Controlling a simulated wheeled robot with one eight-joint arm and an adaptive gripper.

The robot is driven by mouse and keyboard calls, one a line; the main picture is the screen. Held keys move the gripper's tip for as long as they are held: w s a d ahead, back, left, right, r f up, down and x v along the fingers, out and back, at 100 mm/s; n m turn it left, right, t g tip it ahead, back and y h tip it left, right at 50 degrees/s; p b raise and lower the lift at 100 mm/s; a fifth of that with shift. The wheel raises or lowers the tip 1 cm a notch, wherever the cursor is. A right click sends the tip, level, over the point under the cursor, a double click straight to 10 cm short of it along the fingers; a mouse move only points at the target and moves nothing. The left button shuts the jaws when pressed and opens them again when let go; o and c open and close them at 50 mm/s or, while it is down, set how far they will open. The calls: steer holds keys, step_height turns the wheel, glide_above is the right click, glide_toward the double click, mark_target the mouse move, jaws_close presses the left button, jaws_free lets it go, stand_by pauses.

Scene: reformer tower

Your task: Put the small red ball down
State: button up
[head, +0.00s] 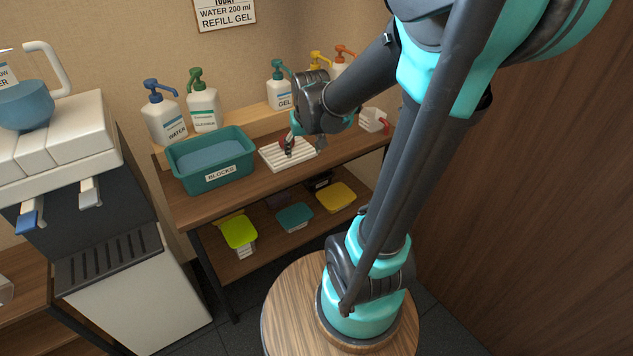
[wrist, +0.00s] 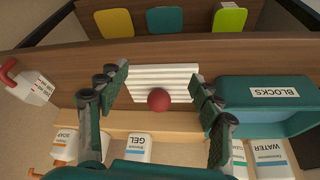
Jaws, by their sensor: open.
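The small red ball (wrist: 158,99) lies between my gripper's fingers in the wrist view. It appears to be on or just above the white ribbed tray (wrist: 165,72); I cannot tell whether it touches it. My gripper (wrist: 157,84) is open, with a clear gap on both sides of the ball. In the head view my gripper (head: 304,148) is low over the white ribbed tray (head: 272,156) on the wooden shelf. Only a trace of red shows beside a finger there, so the ball is mostly hidden.
A teal bin marked BLOCKS (head: 235,157) stands left of the tray. Pump bottles stand behind, including WATER (head: 164,122) and GEL (head: 280,95). A small container with a red handle (head: 373,120) is at the right. Lidded boxes (head: 238,232) sit on the lower shelf.

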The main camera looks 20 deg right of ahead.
steer(key=s+f, duration=0.3)
steer(key=s, duration=0.4)
steer(key=s+d+f, duration=0.1)
steer(key=s+f, duration=0.3)
steer(key=s, duration=0.3)
steer(key=shift+s+d, duration=0.2)
steer(key=shift+d, duration=0.1)
stand_by(2.5)
